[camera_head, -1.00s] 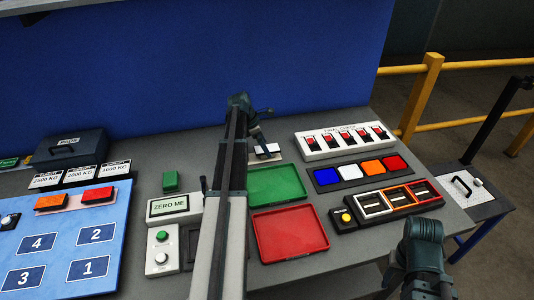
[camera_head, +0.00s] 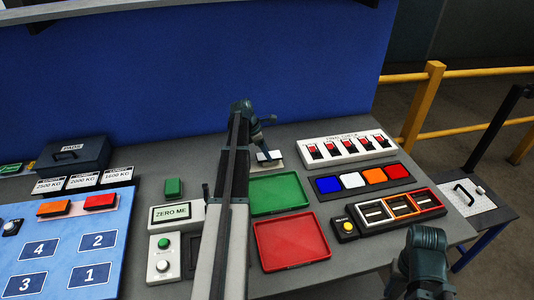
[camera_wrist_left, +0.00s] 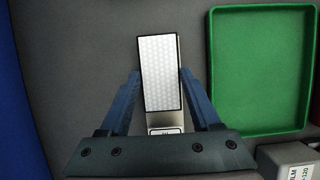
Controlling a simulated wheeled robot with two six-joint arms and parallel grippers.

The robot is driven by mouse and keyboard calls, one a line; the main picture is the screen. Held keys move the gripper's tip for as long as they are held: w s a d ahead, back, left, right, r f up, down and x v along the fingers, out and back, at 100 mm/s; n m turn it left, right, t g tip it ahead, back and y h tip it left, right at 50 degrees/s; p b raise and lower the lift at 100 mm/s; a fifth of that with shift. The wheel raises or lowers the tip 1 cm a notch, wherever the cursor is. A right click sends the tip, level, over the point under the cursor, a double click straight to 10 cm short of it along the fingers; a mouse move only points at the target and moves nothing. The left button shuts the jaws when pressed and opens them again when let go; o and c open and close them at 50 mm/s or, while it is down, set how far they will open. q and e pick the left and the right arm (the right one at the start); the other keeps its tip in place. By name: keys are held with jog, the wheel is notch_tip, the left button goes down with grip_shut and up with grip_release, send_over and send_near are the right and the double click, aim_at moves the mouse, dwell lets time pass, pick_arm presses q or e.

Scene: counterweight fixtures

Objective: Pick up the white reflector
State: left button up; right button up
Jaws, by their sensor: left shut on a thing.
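The white reflector (camera_wrist_left: 160,72) is a pale, finely patterned rectangular panel with a dark edge. In the left wrist view it lies between the two blue fingers of my left gripper (camera_wrist_left: 160,86), which is shut on it. A lighter plate with a small label shows just below it. In the head view the reflector (camera_head: 269,156) shows as a small white piece under my left gripper (camera_head: 266,146), behind the green tray. I cannot tell whether it touches the counter. My right arm shows at the lower right; its fingers are out of view.
The green tray (camera_head: 277,177) and red tray (camera_head: 290,262) are empty, in front of the reflector. Right of them are a color-block rack (camera_head: 320,192), a white switch panel (camera_head: 318,161) and a framed slot unit (camera_head: 375,227). A blue wall (camera_head: 200,70) stands behind.

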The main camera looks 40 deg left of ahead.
pick_arm(q)
jog(key=shift+r+p, duration=0.35)
jog(key=shift+r, duration=0.2)
notch_tip(320, 180, up, 2)
jog(key=shift+r+p, duration=0.1)
jog(key=shift+p, duration=1)
jog(key=s+d+r+p, duration=0.1)
jog(key=s+d, duration=0.1)
jog(key=s, duration=1.4)
jog(key=shift+r, duration=0.15)
jog(key=shift+d, duration=0.1)
